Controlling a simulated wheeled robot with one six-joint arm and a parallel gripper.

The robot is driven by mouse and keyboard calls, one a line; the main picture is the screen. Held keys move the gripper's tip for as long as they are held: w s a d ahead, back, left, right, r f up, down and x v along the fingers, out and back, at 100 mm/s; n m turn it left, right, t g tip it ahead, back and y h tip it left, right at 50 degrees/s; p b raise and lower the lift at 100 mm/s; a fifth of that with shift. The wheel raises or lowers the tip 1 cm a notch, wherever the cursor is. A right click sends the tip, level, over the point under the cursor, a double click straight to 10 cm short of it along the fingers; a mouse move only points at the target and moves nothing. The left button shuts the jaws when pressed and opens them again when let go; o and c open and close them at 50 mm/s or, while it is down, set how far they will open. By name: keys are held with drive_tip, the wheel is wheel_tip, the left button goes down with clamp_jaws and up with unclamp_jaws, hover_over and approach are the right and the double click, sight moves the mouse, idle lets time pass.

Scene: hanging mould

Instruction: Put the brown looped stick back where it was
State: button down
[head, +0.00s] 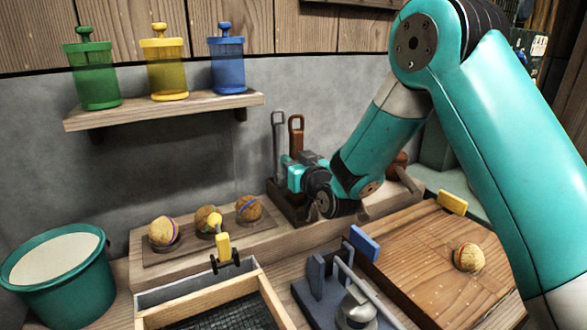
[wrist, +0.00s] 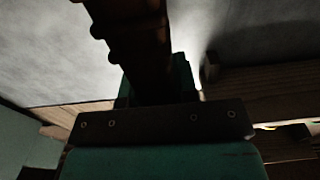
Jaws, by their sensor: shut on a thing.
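The brown looped stick (head: 296,137) stands upright in the head view, its loop at the top, beside a grey looped stick (head: 279,132). My gripper (head: 290,165) is shut on the brown stick below its loop. In the wrist view the dark stick (wrist: 140,45) runs up from between the jaws of my gripper (wrist: 155,90). A dark holder (head: 284,206) is under the two sticks. The brown stick's lower end is hidden behind my gripper, so I cannot tell whether it is in the holder.
Three balls, one of them this striped ball (head: 163,231), sit on the wooden ledge left of the holder. A wall shelf (head: 165,108) carries three coloured jars. A teal bucket (head: 62,290), a framed mesh tray (head: 215,310), a grey clamp device (head: 345,290) and a wooden board (head: 430,270) are in front.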

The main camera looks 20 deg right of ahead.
drive_tip(key=shift+f, duration=0.6)
drive_tip(key=c, duration=0.9)
unclamp_jaws()
drive_tip(key=shift+s+d+b, duration=0.25)
drive_tip(key=shift+s+b, duration=0.6)
drive_tip(key=shift+s, duration=0.4)
drive_tip(key=shift+s+d+b, duration=0.25)
drive_tip(key=shift+s+b, duration=0.55)
drive_tip(key=shift+s, duration=0.4)
drive_tip(key=shift+s+d+b, duration=0.25)
drive_tip(key=shift+s+b, duration=0.6)
drive_tip(key=shift+s, duration=0.4)
